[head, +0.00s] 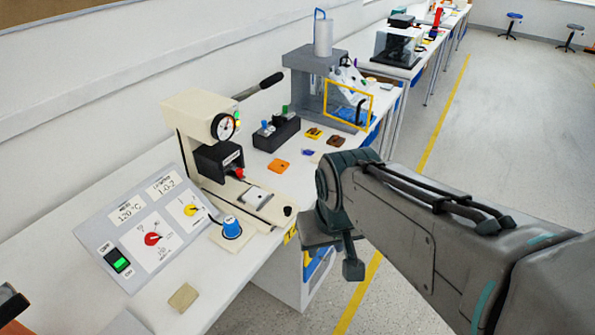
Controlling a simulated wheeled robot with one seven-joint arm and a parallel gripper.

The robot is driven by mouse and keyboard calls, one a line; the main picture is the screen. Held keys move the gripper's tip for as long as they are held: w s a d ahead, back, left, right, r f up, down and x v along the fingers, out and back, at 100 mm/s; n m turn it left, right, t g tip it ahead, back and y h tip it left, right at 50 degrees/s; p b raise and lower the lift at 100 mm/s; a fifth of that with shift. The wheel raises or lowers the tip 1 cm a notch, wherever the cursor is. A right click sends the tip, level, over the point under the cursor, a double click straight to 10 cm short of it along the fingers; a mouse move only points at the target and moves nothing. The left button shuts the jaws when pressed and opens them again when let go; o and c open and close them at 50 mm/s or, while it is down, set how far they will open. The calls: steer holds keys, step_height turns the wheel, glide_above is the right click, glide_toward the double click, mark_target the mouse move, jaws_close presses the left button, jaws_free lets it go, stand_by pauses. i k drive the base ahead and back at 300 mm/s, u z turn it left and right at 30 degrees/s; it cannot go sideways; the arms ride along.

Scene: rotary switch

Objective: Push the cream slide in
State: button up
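The cream slide (268,215) lies low at the front of the cream press (196,112), in the middle of the head view. It reaches out from under the black press head (217,160) toward the table's front edge. A pale plate with a dark mark (256,197) sits on it, and a small black knob (287,211) is at its front right end. My gripper (337,256) is to the right of the slide, past the table edge, and looks apart from it. Its fingers are seen edge-on, so their opening is unclear.
A sloped control panel (130,205) with dials and a green switch stands left of the slide. A blue knob (231,226) stands close by its left side. A tan block (183,297) lies in front. A grey machine (315,80) stands behind. The floor aisle at right is clear.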

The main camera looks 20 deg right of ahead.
mark_target(280, 211)
steer(key=z, duration=0.85)
steer(key=i, duration=0.95)
steer(key=u, duration=1.7)
steer(key=k, duration=0.35)
